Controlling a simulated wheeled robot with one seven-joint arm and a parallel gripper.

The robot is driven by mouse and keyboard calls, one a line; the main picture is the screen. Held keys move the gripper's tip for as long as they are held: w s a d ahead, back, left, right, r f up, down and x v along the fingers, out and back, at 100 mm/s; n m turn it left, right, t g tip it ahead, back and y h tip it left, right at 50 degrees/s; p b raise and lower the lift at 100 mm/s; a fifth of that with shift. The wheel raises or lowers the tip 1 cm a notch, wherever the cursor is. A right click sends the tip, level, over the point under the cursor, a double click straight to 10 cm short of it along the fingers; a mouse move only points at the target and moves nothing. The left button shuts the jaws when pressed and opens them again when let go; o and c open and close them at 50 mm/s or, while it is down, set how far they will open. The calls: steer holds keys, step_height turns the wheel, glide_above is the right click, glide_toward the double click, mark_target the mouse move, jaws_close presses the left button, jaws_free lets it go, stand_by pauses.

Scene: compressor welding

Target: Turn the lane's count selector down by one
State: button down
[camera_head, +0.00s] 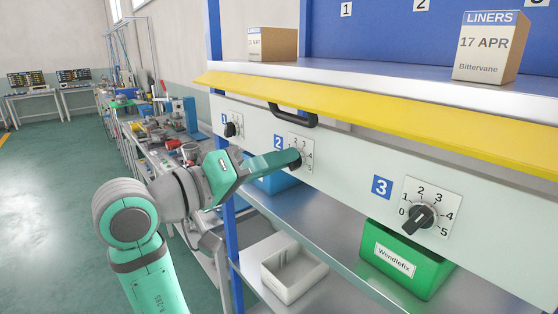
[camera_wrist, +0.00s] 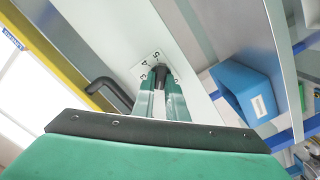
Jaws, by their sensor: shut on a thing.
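My gripper (camera_head: 292,160) is at the lane 2 count selector, whose white dial plate (camera_head: 307,147) has numbers around a dark knob. In the wrist view, my gripper's green fingers (camera_wrist: 162,98) are shut on the dark selector knob (camera_wrist: 160,77), one finger on each side. The dial plate (camera_wrist: 150,62) shows some numbers there, but the fingers hide part of the dial. I cannot tell which number the knob points to. The lane 3 selector (camera_head: 420,217) and the lane 1 selector (camera_head: 231,129) stand apart from my gripper.
A dark handle (camera_head: 293,118) juts out above the lane 2 dial, under the yellow shelf edge (camera_head: 400,115). Below are a blue bin (camera_wrist: 245,90), a green bin (camera_head: 400,262) and a light tray (camera_head: 290,270). Two cardboard boxes stand on the upper shelf.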

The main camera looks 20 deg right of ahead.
steer(key=shift+f+n, duration=0.1)
steer(key=shift+n, duration=1.9)
steer(key=shift+w, duration=0.1)
steer(key=c, duration=1.8)
jaws_free()
steer(key=shift+o, duration=0.2)
steer(key=v, duration=1.1)
